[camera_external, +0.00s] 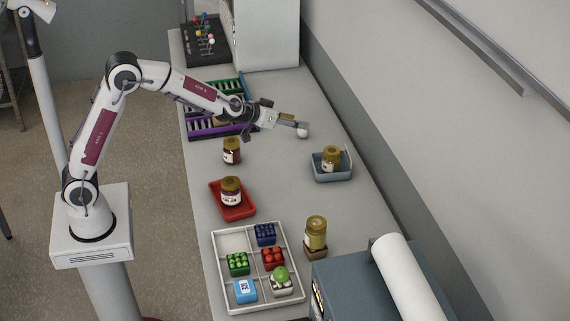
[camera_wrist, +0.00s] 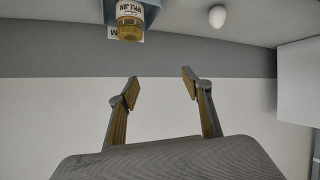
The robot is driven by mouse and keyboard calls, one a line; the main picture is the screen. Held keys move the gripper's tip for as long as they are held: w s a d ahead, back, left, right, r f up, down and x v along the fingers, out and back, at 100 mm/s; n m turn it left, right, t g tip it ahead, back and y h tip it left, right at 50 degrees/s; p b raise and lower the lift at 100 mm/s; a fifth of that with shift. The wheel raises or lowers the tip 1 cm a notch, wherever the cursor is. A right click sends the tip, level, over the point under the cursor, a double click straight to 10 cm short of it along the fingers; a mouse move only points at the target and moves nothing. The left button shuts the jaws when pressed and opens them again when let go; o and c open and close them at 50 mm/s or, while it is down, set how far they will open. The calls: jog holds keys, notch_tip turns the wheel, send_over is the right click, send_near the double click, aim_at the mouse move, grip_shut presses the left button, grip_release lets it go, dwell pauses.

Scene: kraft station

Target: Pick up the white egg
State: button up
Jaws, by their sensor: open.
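The white egg (camera_external: 303,133) sits on the grey table near its back edge, in the upper middle of the external view. It also shows at the top of the wrist view (camera_wrist: 217,17), right of the fingers' line. My gripper (camera_external: 298,124) is right by the egg in the external view, its fingers pointing right. In the wrist view my gripper (camera_wrist: 160,83) has its two yellow-padded fingers apart with nothing between them. The egg is beyond the fingertips, outside the gap.
A jar (camera_external: 331,158) stands in a blue tray (camera_external: 330,177) to the egg's right. Other jars (camera_external: 232,150) (camera_external: 316,233), a red tray (camera_external: 235,211) and a divided crate (camera_external: 222,271) with coloured blocks are nearer. Racks (camera_external: 209,123) stand to the left. The wall is close behind.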

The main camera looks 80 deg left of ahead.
jog(key=w+a+f+n+y, duration=0.2)
jog(key=w+a+f, duration=0.1)
jog(key=a+f, duration=0.3)
jog(key=n+g+y, duration=0.1)
jog(key=g+y, duration=0.1)
jog(key=y, duration=0.1)
send_near(300, 132)
jog(key=w, duration=0.2)
jog(key=shift+w+a, duration=0.25)
jog(key=shift+w, duration=0.1)
jog(key=shift+s+a+f+g, duration=0.1)
jog(key=shift+a+f+g, duration=0.2)
jog(key=shift+a+f, duration=0.15)
jog(key=shift+d, duration=0.1)
jog(key=shift+x, duration=1.35)
jog(key=shift+x, duration=2.55)
jog(key=shift+s, duration=0.15)
